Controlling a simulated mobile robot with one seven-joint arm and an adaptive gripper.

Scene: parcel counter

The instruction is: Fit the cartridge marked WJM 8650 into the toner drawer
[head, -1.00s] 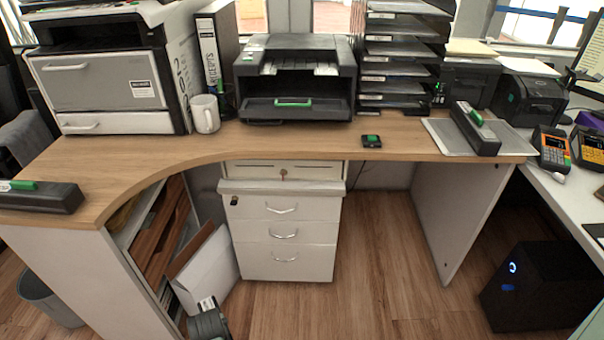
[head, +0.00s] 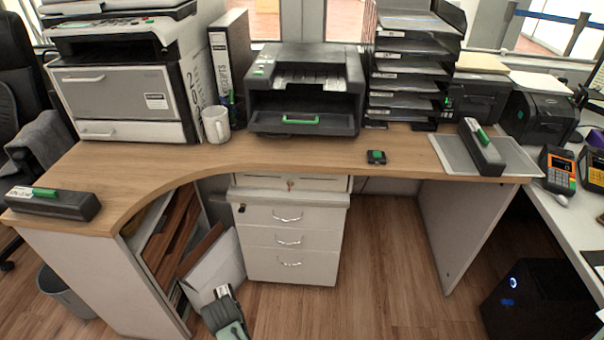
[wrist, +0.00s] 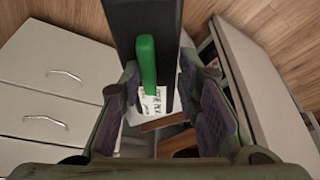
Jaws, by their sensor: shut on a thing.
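My gripper (wrist: 160,88) is shut on a black cartridge (wrist: 122,25) with a green handle (wrist: 146,62) and a white label, too small to read. In the head view my gripper (head: 226,312) is low at the bottom edge, in front of the counter. A second black cartridge (head: 68,206) with a green handle lies at the counter's left end; its label is not clearly legible. A third (head: 484,150) lies on a grey mat at the right. The black printer (head: 258,122) in the middle has its front drawer (head: 300,127) lowered, with a green strip on it.
The wooden counter (head: 290,152) is clear in front of the printer, apart from a small black-and-green item (head: 376,157). A white mug (head: 215,125) and a binder stand left of the printer, a tray stack (head: 410,75) right. White drawers (head: 290,235) stand beneath.

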